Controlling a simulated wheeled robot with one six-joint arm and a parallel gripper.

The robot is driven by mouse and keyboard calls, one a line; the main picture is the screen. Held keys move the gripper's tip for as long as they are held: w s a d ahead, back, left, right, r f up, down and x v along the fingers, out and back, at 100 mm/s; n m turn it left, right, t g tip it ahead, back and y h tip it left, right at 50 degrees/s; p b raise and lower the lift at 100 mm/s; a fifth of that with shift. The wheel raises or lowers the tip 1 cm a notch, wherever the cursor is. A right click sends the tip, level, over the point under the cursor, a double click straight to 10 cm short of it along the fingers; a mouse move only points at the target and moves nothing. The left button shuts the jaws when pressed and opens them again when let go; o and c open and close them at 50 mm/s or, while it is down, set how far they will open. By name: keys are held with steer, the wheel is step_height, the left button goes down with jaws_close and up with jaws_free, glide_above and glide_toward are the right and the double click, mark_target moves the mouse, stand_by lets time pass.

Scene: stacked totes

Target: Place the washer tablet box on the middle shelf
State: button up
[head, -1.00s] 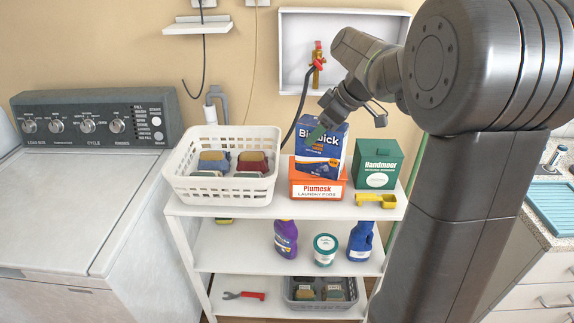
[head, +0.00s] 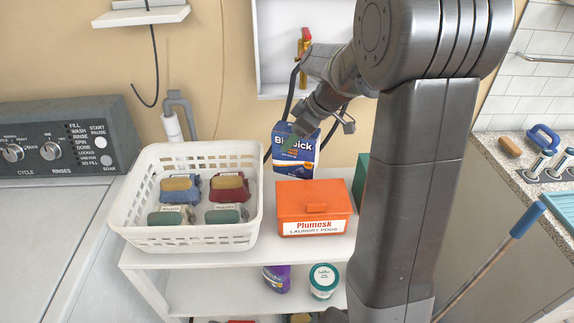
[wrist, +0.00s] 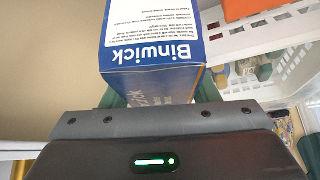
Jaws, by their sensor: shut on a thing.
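My gripper (head: 293,140) is shut on the blue and white Binwick box (head: 306,160), whose small print I cannot read as washer tablets. In the wrist view the Binwick box (wrist: 172,50) fills the centre between my green finger pads. I cannot tell its exact height above the top shelf. The middle shelf (head: 215,290) shows below the top shelf, with a purple bottle (head: 277,279) and a white-teal tub (head: 323,281) on it.
A white basket (head: 188,238) with several sponge packs fills the top shelf's left side. A green box (head: 360,180) stands right, mostly hidden by my arm. The middle shelf's visible left part is clear. A washer (head: 50,200) stands left, a counter (head: 530,185) right.

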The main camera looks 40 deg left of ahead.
mark_target(293, 152)
steer(key=shift+f, duration=2.9)
steer(key=shift+f, duration=0.15)
steer(key=o, duration=1.2)
steer(key=shift+r, duration=0.2)
